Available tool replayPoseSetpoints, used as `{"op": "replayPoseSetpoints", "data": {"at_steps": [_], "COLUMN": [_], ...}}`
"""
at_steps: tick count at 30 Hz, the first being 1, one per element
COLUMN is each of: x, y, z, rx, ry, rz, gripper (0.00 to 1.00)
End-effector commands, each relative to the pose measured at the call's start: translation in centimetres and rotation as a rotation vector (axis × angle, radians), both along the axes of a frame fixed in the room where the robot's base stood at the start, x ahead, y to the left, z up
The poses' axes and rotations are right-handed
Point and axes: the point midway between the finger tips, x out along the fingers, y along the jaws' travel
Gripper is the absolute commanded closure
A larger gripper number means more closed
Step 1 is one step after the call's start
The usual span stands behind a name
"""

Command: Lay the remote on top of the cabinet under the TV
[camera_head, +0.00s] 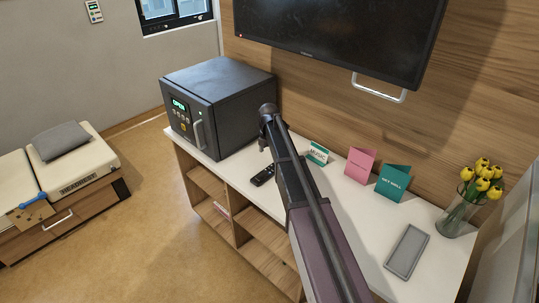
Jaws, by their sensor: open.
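The black remote (263,175) lies flat on the white top of the cabinet (238,187), near its front edge and just right of the black safe-like box. The wall-mounted TV (335,32) hangs above the cabinet. My arm reaches up from the bottom of the picture across the cabinet. My gripper (263,145) is at its far end, small and partly hidden by the arm. It is open and appears above the remote in the picture, apart from it, with nothing seen in it.
The black box (215,103) fills the cabinet's left end. A small green-and-white sign (318,153), a pink card (360,165) and a teal card (393,182) stand along the back. A grey tray (407,251) and a vase of yellow tulips (457,215) are at right.

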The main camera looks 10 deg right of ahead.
Motion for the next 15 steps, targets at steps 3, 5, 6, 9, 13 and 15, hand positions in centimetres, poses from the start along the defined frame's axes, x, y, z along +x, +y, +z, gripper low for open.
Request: {"op": "replayPoseSetpoints", "data": {"at_steps": [3,5,6,9,13,15], "x": [0.0,0.0,0.0,0.0,0.0,0.0], "y": [0.0,0.0,0.0,0.0,0.0,0.0], "z": [1.5,1.9,2.3,2.9,3.6,3.8], "rx": [0.0,0.0,0.0,0.0,0.0,0.0], "ry": [0.0,0.0,0.0,0.0,0.0,0.0], "rz": [0.0,0.0,0.0,0.0,0.0,0.0], "gripper": [0.0,0.0,0.0,0.0,0.0,0.0]}}
